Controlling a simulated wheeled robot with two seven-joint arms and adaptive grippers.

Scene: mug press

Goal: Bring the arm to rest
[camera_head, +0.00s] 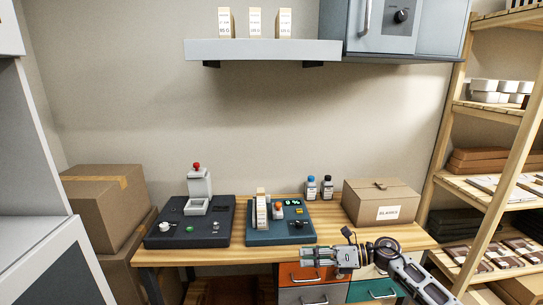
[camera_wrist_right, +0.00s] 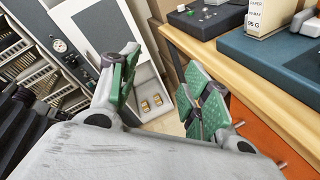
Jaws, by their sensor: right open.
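My right gripper (camera_head: 306,257) hangs in front of the workbench's front edge, below the bench-top machines. In the right wrist view its jaws (camera_wrist_right: 165,92) are apart, with green pads and nothing between them. My right arm reaches in from the lower right. My left gripper is in no view. The wooden workbench (camera_head: 330,239) shows its edge in the right wrist view (camera_wrist_right: 225,75).
On the bench stand a dark press (camera_head: 190,234) with a red knob, a teal machine (camera_head: 275,236) with a display, two small bottles (camera_head: 319,188) and a box marked blanks (camera_head: 386,205). Orange and teal drawers sit below. Wooden shelves (camera_head: 490,185) stand right.

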